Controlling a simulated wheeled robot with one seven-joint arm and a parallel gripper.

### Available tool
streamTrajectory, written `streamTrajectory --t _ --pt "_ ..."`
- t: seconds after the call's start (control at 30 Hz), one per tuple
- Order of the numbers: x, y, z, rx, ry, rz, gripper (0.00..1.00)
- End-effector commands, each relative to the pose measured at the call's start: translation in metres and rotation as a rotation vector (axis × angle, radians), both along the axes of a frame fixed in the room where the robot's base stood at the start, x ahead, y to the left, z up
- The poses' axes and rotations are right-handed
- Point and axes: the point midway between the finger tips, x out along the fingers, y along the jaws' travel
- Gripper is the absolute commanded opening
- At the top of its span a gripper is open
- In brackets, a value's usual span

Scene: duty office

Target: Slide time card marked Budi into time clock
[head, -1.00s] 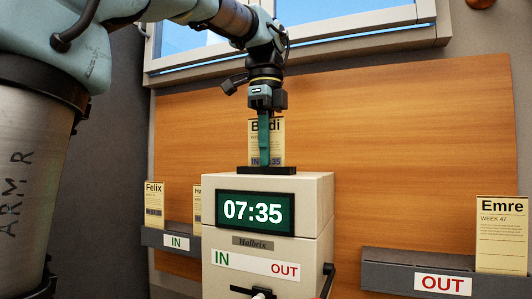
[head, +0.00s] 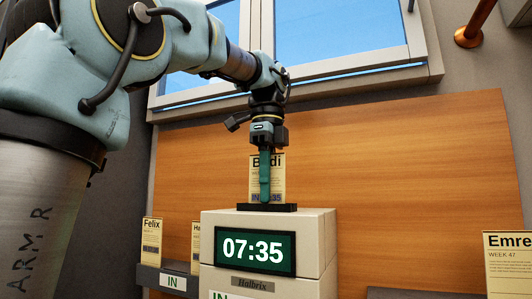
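The cream time card marked Budi (head: 277,182) stands upright at the black slot piece (head: 266,207) on top of the beige time clock (head: 312,229). Printing reading "IN" and ":35" shows near the card's lower edge, partly covered. My gripper (head: 265,196) points straight down over the card. One green finger lies in front of the card's middle and reaches nearly to the slot; the other finger is hidden. Whether the fingers press on the card cannot be seen. The clock's green display reads 07:35.
A grey IN rack (head: 205,290) at the left holds cards marked Felix (head: 151,243) and another partly hidden (head: 195,245). A card marked Emre (head: 508,265) stands at the right edge. A wooden board (head: 420,180) and a window (head: 340,40) are behind.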

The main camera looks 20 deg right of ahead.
Motion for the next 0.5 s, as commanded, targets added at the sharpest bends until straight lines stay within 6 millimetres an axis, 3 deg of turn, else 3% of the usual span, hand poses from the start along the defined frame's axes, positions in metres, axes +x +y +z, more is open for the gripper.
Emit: streamTrajectory --t 0.03,0.2,0.5 --pt "0.0 -0.001 0.015 -0.014 -0.013 -0.001 0.38" --pt "0.0 0.001 0.054 -0.025 -0.024 0.001 0.38" --pt "-0.002 0.002 0.1 -0.036 -0.035 0.0 0.38"
